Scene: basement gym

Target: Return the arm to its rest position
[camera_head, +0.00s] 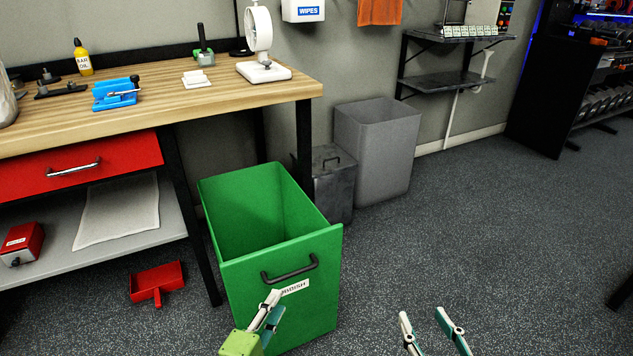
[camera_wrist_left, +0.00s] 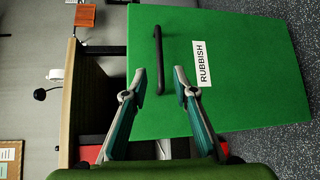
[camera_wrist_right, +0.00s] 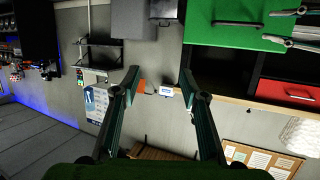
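My left gripper (camera_head: 272,311) is in front of the green rubbish bin (camera_head: 295,259), near its white label in the head view. In the left wrist view its fingers (camera_wrist_left: 159,78) are apart with nothing between them, and the bin's front with the black handle (camera_wrist_left: 158,60) is beyond them. My right gripper (camera_head: 422,314) is over the floor right of the bin. Its fingers are apart and empty in the right wrist view (camera_wrist_right: 160,75). The left gripper's fingers also show at the upper right of that view.
A wooden workbench (camera_head: 150,96) with a red drawer (camera_head: 80,166) stands at the left, with small tools on top. A grey bin (camera_head: 376,150) and a dark lidded box (camera_head: 333,185) stand behind the green bin. A red dustpan (camera_head: 157,283) lies on the floor.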

